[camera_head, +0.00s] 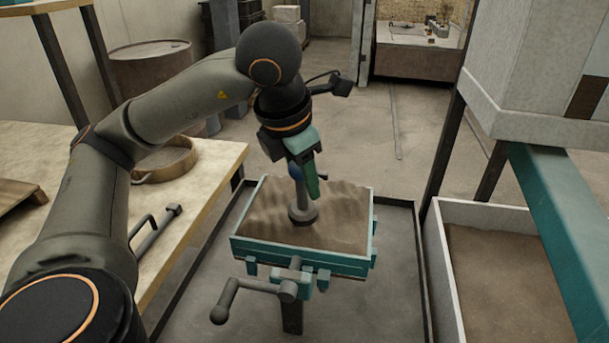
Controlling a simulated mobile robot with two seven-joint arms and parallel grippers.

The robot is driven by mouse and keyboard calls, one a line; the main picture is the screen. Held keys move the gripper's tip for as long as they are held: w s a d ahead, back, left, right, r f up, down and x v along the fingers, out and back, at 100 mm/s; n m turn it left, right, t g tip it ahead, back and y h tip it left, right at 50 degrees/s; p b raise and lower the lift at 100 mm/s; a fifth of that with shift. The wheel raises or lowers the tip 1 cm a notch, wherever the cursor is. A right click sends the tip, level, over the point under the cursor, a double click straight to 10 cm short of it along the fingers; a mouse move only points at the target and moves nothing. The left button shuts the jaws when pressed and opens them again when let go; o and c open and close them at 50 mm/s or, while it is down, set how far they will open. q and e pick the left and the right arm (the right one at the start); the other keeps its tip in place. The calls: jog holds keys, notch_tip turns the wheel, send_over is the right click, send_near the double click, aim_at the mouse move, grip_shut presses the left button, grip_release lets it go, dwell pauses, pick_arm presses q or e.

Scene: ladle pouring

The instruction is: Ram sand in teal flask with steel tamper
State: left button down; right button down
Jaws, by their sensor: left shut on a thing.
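The teal flask (298,259) stands in the middle of the view, filled with brown sand (340,215) whose surface is uneven. My left gripper (303,176) is above the flask, shut on the steel tamper (303,205). The tamper is nearly upright, with a blue part showing at the gripper and a round grey foot on or just over the sand; I cannot tell if it presses in. The gripper hides the top of the tamper. My right gripper is not in view.
A crank handle (245,287) sticks out in front of the flask. A sand bin (445,265) and teal beam (555,225) stand at the right.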

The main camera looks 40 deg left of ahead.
pick_arm(q)
jog(key=shift+f+b, duration=1.1)
jog(key=shift+f, duration=0.25)
jog(key=shift+r, duration=0.2)
notch_tip(320, 180, up, 3)
jog(key=p, duration=0.2)
jog(key=shift+p, duration=0.4)
jog(key=shift+f, duration=0.1)
jog(key=shift+f, duration=0.1)
notch_tip(320, 180, down, 3)
jog(key=b, duration=0.3)
jog(key=shift+f, duration=0.15)
jog(key=shift+r+p, duration=1.45)
jog(key=shift+r, duration=0.4)
jog(key=shift+f, duration=0.1)
